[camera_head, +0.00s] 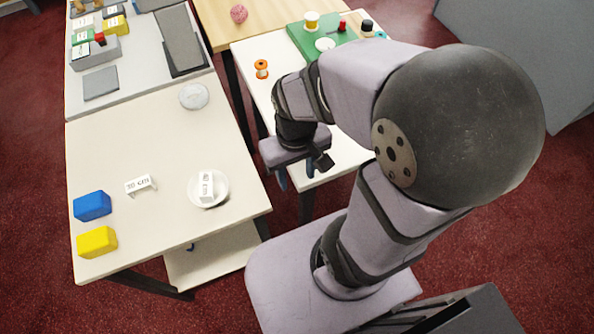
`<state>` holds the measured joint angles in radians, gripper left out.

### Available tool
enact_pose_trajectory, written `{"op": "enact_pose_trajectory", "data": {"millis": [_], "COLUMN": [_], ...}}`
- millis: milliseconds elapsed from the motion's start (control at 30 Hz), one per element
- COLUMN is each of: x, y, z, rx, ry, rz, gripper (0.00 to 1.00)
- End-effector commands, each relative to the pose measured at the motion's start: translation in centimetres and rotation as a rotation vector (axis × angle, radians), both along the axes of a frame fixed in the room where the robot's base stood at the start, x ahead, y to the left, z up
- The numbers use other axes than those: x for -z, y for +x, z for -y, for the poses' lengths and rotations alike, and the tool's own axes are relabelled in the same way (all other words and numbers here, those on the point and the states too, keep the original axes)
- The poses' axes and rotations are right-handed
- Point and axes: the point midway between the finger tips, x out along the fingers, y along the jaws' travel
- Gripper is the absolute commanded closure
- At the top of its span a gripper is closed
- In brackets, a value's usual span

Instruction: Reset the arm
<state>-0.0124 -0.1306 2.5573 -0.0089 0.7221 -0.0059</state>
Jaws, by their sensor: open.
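My gripper (297,178) hangs in the middle of the view, pointing down, with its two fingers apart and nothing seen between them. It is over the gap beside the right edge of the near cream table (150,160), in front of the white table behind it. My arm is bent, with the large dark joint at the right and the forearm reaching left. The arm hides part of the white table (262,105).
The near table holds a blue block (92,206), a yellow block (97,242), a folded card (140,185), a white plate (221,190) with another card on it, and a pale disc (194,96). An orange spool (261,68) and green mat (300,36) are on the white table.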

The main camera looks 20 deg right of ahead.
Motion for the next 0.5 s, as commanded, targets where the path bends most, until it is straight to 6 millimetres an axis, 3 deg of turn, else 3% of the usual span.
{"op": "enact_pose_trajectory", "data": {"millis": [367,500], "x": [-0.2,-1.5], "y": [0.1,0.1], "z": [0.2,0.2], "rx": [0.022,0.021], "ry": [0.005,0.005], "rz": [0.008,0.008], "gripper": [0.57,0.57]}}
